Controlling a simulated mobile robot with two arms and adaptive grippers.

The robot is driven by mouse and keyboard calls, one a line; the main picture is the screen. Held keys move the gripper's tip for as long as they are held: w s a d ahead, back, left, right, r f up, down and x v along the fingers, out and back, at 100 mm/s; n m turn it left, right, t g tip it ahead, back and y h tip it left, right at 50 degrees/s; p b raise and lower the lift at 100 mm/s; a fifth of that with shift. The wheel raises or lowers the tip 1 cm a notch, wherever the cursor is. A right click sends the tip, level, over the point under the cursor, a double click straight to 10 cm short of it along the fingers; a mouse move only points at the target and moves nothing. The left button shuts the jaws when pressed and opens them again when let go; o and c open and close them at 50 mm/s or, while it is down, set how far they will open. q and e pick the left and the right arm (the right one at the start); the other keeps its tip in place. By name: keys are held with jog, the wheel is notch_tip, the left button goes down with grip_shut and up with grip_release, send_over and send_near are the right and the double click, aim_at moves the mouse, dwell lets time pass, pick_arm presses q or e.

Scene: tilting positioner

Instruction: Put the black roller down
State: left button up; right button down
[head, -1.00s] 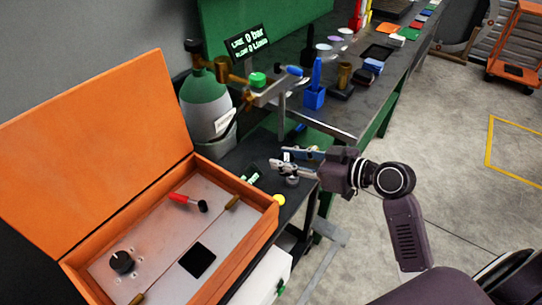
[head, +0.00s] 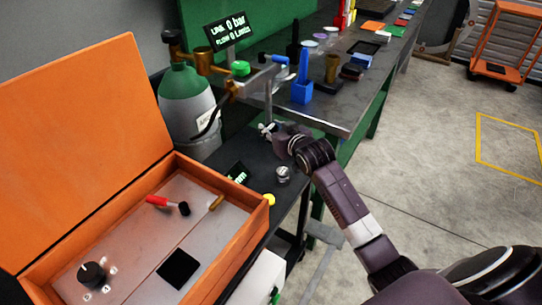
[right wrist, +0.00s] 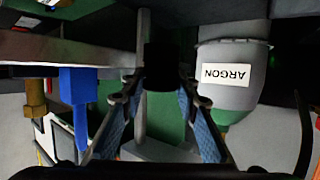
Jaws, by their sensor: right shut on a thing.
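My right gripper (head: 267,130) is at the far edge of the dark lower shelf, beside the grey metal post of the stand. In the right wrist view its two blue-padded fingers (right wrist: 158,100) close on a dark, blocky piece, the black roller (right wrist: 161,62). The roller stands out poorly against the dark background, and its lower end is hard to make out. In the head view the roller is too small or hidden to tell. My left gripper is not in view.
A green-topped argon bottle (head: 187,95) stands left of the gripper. A bench (head: 335,115) with a blue holder (head: 302,92) lies to the right. An open orange box (head: 175,165) is nearer. A small metal cylinder (head: 283,173) stands on the shelf, with bare surface around it.

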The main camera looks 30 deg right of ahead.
aim_at(287, 170)
notch_tip(287, 170, down, 8)
dwell(0.5)
jog(key=c, duration=1.5)
grip_release()
jog(key=shift+s+f, duration=0.1)
jog(key=shift+f, duration=0.1)
jog(key=v, duration=1.2)
jog(key=shift+r, duration=0.1)
